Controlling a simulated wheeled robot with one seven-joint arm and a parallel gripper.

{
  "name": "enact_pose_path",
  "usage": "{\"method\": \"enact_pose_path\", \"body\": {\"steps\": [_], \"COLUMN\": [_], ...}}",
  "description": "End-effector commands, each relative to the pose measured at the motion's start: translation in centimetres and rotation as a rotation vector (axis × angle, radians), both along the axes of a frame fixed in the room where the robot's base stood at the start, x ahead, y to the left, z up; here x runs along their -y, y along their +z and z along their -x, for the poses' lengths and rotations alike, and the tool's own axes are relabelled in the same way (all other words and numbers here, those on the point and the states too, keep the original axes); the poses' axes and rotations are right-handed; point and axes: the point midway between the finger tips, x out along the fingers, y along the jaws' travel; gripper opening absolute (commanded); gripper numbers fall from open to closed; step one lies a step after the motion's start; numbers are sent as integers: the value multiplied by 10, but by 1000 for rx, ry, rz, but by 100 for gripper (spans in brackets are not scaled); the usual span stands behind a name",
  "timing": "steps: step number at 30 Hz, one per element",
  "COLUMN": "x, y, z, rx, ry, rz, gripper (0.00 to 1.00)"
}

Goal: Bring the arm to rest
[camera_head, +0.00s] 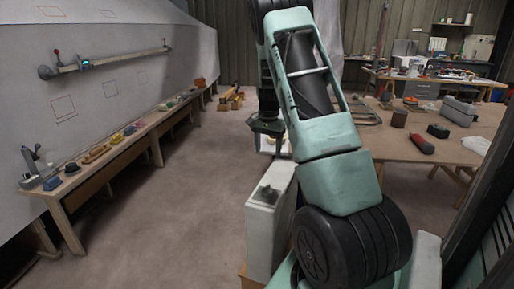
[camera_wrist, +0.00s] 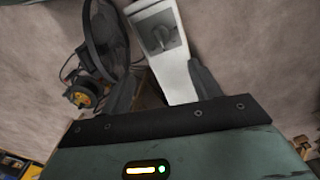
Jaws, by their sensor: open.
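My gripper (camera_head: 268,143) hangs from my raised green arm, pointing down in the middle of the head view, over the area by a narrow white cabinet. In the wrist view my gripper (camera_wrist: 164,84) shows two dark fingers spread apart, with nothing held between them. The white cabinet's top, with a grey fitting on it, shows beyond and between the fingers in the wrist view (camera_wrist: 179,75). The cabinet also stands below my gripper in the head view (camera_head: 262,235). Whether it is near the fingers in depth I cannot tell. My arm hides part of the scene behind it.
A long wooden bench (camera_head: 152,130) with several small items runs along the grey hull (camera_head: 110,60) on the left. A wooden table (camera_head: 400,150) with tools stands at right, a cluttered workbench (camera_head: 440,80) behind it. The brown floor (camera_head: 190,200) between is clear.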

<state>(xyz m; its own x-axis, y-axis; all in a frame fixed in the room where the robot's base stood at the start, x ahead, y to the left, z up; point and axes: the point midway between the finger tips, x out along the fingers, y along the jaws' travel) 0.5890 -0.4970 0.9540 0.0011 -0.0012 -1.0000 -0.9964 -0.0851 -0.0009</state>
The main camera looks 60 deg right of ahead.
Motion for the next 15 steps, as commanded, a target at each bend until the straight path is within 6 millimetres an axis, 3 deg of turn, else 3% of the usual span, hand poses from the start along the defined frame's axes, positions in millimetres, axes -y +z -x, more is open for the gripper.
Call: {"method": "enact_pose_path", "body": {"steps": [10, 13, 15], "x": [-4, -28, -60], "y": [0, 4, 10], "z": [-3, -15, -29], "rx": [2, 11, 24], "ry": [11, 70, 151], "rz": [-2, -13, -26], "gripper": [62, 62, 62]}}
